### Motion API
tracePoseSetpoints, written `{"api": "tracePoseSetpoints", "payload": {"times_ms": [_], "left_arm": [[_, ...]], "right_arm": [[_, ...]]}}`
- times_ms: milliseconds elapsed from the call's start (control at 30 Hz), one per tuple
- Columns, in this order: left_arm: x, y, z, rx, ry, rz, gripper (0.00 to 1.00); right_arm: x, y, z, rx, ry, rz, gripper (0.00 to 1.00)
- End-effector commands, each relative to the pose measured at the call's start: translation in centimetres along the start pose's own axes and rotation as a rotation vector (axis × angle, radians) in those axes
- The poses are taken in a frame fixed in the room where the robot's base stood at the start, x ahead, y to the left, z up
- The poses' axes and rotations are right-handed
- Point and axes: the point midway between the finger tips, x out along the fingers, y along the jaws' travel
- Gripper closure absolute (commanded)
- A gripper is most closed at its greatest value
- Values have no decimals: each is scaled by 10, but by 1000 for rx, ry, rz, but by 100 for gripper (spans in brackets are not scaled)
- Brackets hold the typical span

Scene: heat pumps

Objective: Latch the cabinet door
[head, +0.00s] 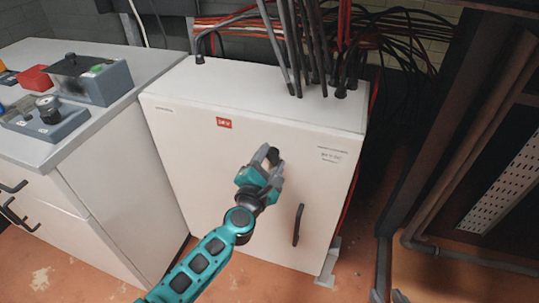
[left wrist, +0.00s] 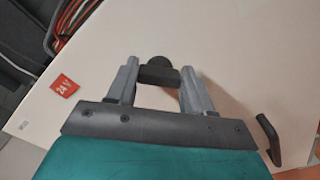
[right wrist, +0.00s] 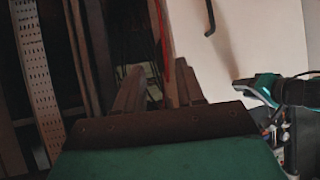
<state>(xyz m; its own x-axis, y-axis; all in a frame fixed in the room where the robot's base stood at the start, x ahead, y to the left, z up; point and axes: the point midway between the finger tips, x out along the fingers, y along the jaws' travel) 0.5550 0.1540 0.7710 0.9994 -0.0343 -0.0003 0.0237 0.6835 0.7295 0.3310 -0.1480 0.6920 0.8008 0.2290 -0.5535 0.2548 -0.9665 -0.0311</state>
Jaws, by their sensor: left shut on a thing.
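The white cabinet (head: 255,85) has its front door (head: 190,160) lying flush with the body, as far as I can see. A dark latch knob (head: 273,155) sits on the door, and it also shows in the left wrist view (left wrist: 157,70). My left gripper (head: 265,165) has its fingers on both sides of this knob and is shut on it. A black bar handle (head: 299,225) is on the door to the right and below, clear of the gripper. My right gripper (right wrist: 158,88) is empty, its fingers apart, to the right of the cabinet.
A workbench (head: 150,65) with grey control boxes (head: 95,82) stands left of the cabinet. Black and red cables (head: 310,50) rise from the cabinet top and run behind it. A dark metal frame (head: 440,120) stands at the right. Orange floor (head: 345,285) is open in front.

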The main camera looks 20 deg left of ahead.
Motion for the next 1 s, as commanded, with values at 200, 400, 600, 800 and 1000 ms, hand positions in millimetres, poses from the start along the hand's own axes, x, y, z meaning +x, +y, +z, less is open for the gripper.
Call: {"api": "tracePoseSetpoints", "payload": {"times_ms": [200,400,600,800,1000], "left_arm": [[0,0,1,206,1,-2,79],[0,-1,1,391,1,-2,79],[0,-2,0,551,0,-2,79],[0,-3,0,669,0,-1,79],[0,-3,-1,739,0,0,79]], "right_arm": [[-5,3,-8,-4,10,8,62],[-8,8,-3,-6,-6,20,62],[-13,11,-2,-6,-10,30,62],[-15,11,1,-8,-20,32,62],[-16,11,-2,-6,-12,34,62]]}}
